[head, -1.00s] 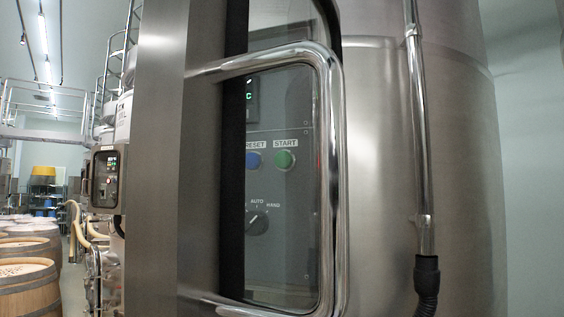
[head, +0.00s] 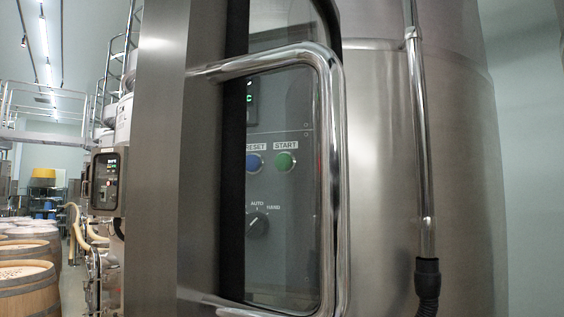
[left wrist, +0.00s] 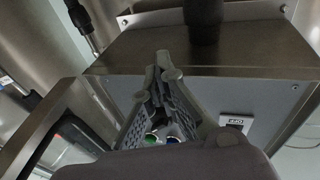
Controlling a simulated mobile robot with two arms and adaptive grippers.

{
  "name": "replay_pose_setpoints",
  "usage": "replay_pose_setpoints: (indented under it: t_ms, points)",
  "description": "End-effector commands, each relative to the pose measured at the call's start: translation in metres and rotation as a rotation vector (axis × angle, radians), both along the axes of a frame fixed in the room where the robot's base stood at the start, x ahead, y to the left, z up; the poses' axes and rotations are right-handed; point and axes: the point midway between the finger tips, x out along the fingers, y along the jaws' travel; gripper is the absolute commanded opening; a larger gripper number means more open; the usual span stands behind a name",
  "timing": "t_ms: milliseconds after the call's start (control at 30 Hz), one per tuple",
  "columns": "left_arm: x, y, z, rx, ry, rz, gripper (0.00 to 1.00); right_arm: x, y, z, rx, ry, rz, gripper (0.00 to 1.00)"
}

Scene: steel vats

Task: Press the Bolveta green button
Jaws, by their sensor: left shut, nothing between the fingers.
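The green button (head: 285,161), labelled START, sits on a grey panel (head: 290,240) in the head view, seen inside the loop of a chrome handle. A blue button (head: 254,162), labelled RESET, is just to its left. Neither gripper shows in the head view. In the left wrist view my left gripper (left wrist: 165,65) is shut and empty, its fingertips together. The green button (left wrist: 151,138) and the blue button (left wrist: 172,139) show low between its fingers, partly hidden. I cannot tell the distance from fingertips to green button. The name Bolveta is not readable.
The thick chrome handle (head: 335,180) and a wide steel upright (head: 155,160) border the panel. Below the buttons is an AUTO/HAND selector knob (head: 257,223). A steel vat (head: 390,180) with a vertical pipe (head: 419,130) stands right. Barrels (head: 28,285) stand far left.

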Motion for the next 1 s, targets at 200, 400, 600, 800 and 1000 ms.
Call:
replay_pose_setpoints:
  t_ms: [200,400,600,800,1000]
  points:
    - [-0.037,-0.013,0.099,-0.047,-0.175,-0.097,0.0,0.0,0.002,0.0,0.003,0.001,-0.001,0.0]
    - [-0.082,-0.023,0.17,-0.078,-0.306,-0.186,0.0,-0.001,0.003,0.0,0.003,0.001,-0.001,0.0]
    - [-0.114,-0.028,0.209,-0.093,-0.379,-0.243,0.0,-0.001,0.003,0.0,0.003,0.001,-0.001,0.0]
    - [-0.123,-0.029,0.219,-0.098,-0.401,-0.259,0.0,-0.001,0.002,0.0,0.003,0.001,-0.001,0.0]
    - [-0.123,-0.029,0.219,-0.098,-0.4,-0.258,0.0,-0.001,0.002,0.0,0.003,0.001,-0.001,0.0]
